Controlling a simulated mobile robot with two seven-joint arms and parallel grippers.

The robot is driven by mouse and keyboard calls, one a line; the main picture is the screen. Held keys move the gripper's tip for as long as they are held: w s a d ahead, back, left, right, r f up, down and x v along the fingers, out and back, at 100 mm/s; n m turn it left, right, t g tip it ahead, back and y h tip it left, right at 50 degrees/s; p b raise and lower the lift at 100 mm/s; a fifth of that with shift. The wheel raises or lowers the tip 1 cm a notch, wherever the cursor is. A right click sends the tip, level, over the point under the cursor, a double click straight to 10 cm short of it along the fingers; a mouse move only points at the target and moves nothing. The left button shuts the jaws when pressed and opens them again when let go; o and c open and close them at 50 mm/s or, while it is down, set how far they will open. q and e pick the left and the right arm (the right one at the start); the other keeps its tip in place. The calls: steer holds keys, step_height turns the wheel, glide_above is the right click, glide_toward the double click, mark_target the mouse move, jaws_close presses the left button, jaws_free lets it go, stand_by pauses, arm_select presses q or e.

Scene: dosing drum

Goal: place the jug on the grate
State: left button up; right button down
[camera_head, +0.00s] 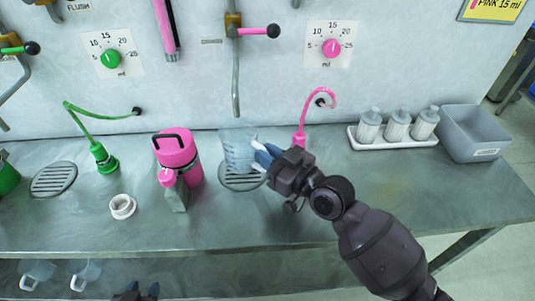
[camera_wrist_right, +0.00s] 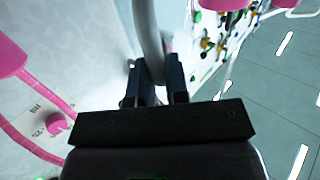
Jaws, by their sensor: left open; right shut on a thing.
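The clear jug (camera_head: 238,150) is upright over the round grate (camera_head: 238,184) in front of the back panel, below the grey spout. I cannot tell whether its base touches the grate. My right gripper (camera_head: 264,155) is shut on the jug's white handle. In the right wrist view the handle (camera_wrist_right: 149,35) passes between the fingers (camera_wrist_right: 158,83); the jug's body is hard to make out there. My left gripper (camera_head: 138,292) is open and empty at the bottom edge of the head view, below the counter front, only its tips showing.
A pink drum (camera_head: 175,150) stands left of the jug, with a white cap (camera_head: 122,206) farther left. A pink hose fitting (camera_head: 300,137) is close on the right. A bottle tray (camera_head: 372,144) and grey bin (camera_head: 475,137) stand farther right. The counter's front middle is clear.

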steer(key=shift+f, duration=0.1)
steer(key=shift+s+f+b, duration=0.15)
steer(key=shift+f+b, duration=0.15)
steer(key=shift+f, duration=0.3)
steer(key=c, duration=1.1)
jaws_free()
steer(key=shift+f, duration=0.25)
steer(key=shift+r, duration=0.45)
steer(key=r+v, duration=0.1)
steer(key=v, duration=1.1)
steer(key=shift+r, duration=0.1)
